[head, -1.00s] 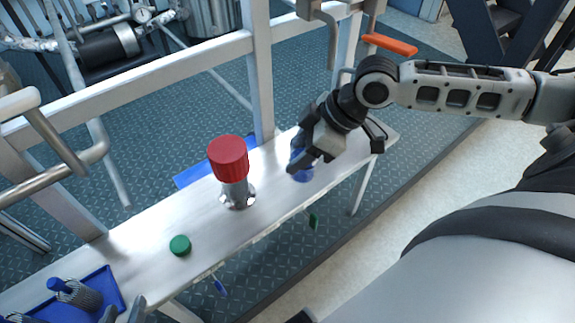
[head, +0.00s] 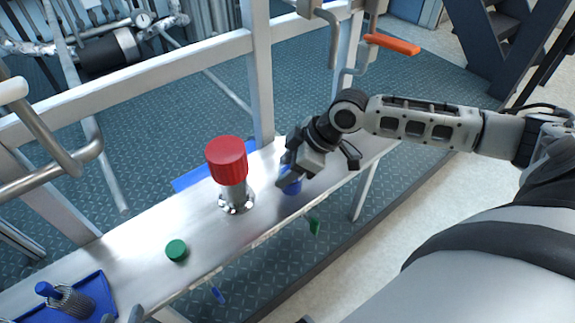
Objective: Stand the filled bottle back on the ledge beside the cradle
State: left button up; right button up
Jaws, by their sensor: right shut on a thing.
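My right gripper (head: 288,172) is shut on a small blue bottle (head: 292,187) at the right part of the metal ledge (head: 205,268). The gripper hides most of the bottle; its lower part shows close to the ledge top, and I cannot tell whether it touches. A blue piece (head: 190,180), possibly the cradle, shows at the ledge's back edge, behind the red-capped valve. My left gripper (head: 122,316) shows only as two grey fingertips at the bottom left edge, apart with nothing visible between them.
The red-capped valve (head: 227,160) stands left of the bottle. A green cap (head: 176,250) lies further left, and a blue tray (head: 98,286) holds a knurled part (head: 70,300). A railing post (head: 259,80) rises behind. The ledge right of the bottle is clear.

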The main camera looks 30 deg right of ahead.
pick_arm(q)
jog(key=shift+w+r, duration=0.1)
pick_arm(e)
jog(key=o, duration=1.2)
jog(key=shift+f, duration=0.1)
pick_arm(q)
jog(key=r+p, duration=0.1)
jog(key=p, duration=0.1)
jog(key=shift+a+p, duration=0.1)
jog(key=shift+p, duration=0.2)
pick_arm(e)
jog(key=v, duration=1.2)
pick_arm(q)
jog(key=shift+r, duration=0.1)
pick_arm(e)
jog(key=shift+w, duration=0.1)
